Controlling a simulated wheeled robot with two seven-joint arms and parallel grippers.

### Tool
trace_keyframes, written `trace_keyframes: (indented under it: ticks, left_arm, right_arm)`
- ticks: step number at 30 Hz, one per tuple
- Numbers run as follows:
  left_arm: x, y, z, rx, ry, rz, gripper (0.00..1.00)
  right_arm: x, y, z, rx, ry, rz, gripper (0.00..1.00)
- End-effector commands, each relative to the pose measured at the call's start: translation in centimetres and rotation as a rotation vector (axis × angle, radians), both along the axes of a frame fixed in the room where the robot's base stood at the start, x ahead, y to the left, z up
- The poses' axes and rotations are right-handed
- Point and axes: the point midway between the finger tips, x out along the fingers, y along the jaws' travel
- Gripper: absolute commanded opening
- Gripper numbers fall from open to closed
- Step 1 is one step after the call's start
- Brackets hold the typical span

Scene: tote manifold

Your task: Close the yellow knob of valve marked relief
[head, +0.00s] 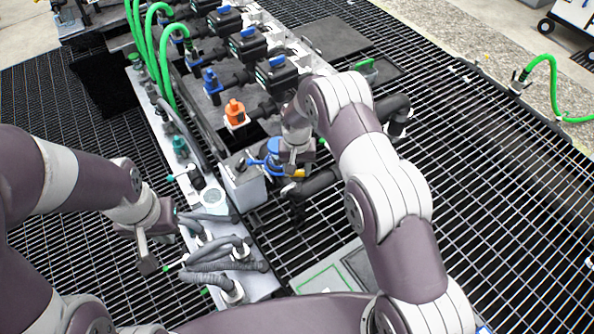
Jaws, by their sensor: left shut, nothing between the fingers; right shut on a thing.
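My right gripper (292,165) reaches down at the blue valve (262,152) beside the manifold and is shut. A little yellow, which looks like the yellow knob (290,187), shows right at its fingertips; most of the knob is hidden by the gripper and wrist. I cannot read a relief mark from here. My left gripper (147,262) is shut and empty, hanging over the black grating to the left of the manifold's near end.
A grey box (243,182) stands just left of the blue valve. An orange knob (236,112) and several black valve units (277,75) lie farther up the manifold. Grey hoses (218,258) and green hoses (168,60) run along its left side. Open grating (500,190) lies to the right.

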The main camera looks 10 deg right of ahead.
Motion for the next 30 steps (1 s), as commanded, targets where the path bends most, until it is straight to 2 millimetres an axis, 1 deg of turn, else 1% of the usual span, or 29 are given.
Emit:
trace_keyframes:
  ticks: [1,12,24,30]
  left_arm:
    - [0.0,0.0,-0.5,0.000,0.000,0.000,0.00]
    - [0.0,0.0,-2.1,0.000,0.000,0.000,0.00]
    - [0.0,0.0,-3.1,0.000,0.000,0.000,0.00]
    - [0.0,0.0,-3.4,0.000,0.000,0.000,0.00]
  right_arm:
    - [0.2,0.0,-0.1,0.001,-0.005,-0.041,0.18]
    - [0.2,0.0,0.0,0.001,-0.006,-0.392,0.18]
    - [0.2,0.0,0.1,0.003,-0.007,-0.750,0.18]
    - [0.2,0.0,0.2,0.002,-0.006,-0.882,0.18]
